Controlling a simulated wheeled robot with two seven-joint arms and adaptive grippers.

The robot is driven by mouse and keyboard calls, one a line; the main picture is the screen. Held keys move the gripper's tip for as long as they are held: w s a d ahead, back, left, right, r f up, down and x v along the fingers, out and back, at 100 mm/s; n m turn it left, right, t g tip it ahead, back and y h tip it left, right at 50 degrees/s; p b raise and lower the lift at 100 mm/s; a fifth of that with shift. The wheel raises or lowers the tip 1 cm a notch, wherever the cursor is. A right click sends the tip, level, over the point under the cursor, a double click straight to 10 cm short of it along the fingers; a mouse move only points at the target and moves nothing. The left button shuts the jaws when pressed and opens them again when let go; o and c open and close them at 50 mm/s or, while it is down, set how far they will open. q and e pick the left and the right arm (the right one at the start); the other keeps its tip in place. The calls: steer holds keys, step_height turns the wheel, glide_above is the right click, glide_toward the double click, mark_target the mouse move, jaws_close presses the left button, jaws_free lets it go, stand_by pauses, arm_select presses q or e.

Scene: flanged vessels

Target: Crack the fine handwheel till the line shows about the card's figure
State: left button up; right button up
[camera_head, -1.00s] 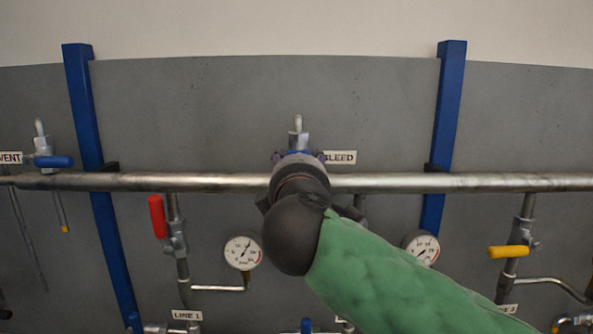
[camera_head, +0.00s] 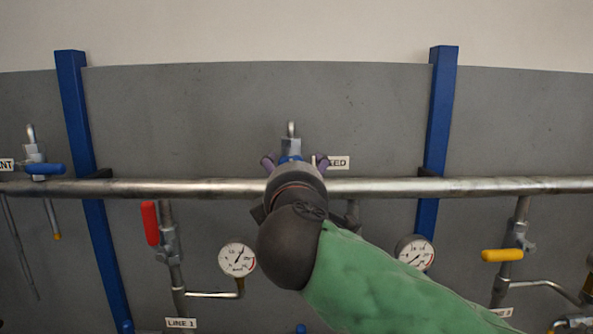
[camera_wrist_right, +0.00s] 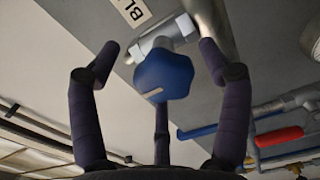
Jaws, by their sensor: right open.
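In the head view a small blue handwheel (camera_head: 290,158) shows at the bleed valve (camera_head: 291,144), mostly hidden behind my right gripper (camera_head: 294,162). In the wrist view the blue handwheel (camera_wrist_right: 164,76) is faceted, with a pale mark on its face. My right gripper (camera_wrist_right: 158,48) is open, its dark fingers spread on both sides of the handwheel with gaps showing. A left dial gauge (camera_head: 238,260) and a right dial gauge (camera_head: 415,252) hang below the pipe; their figures are too small to read surely. No card with a figure can be made out. My left gripper is out of view.
A horizontal steel pipe (camera_head: 390,187) crosses the grey panel between two blue posts. A red lever (camera_head: 150,223), a yellow lever (camera_head: 502,255) and a blue vent lever (camera_head: 45,169) stand off to the sides. The panel above the pipe is mostly clear.

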steer(key=s, duration=1.1)
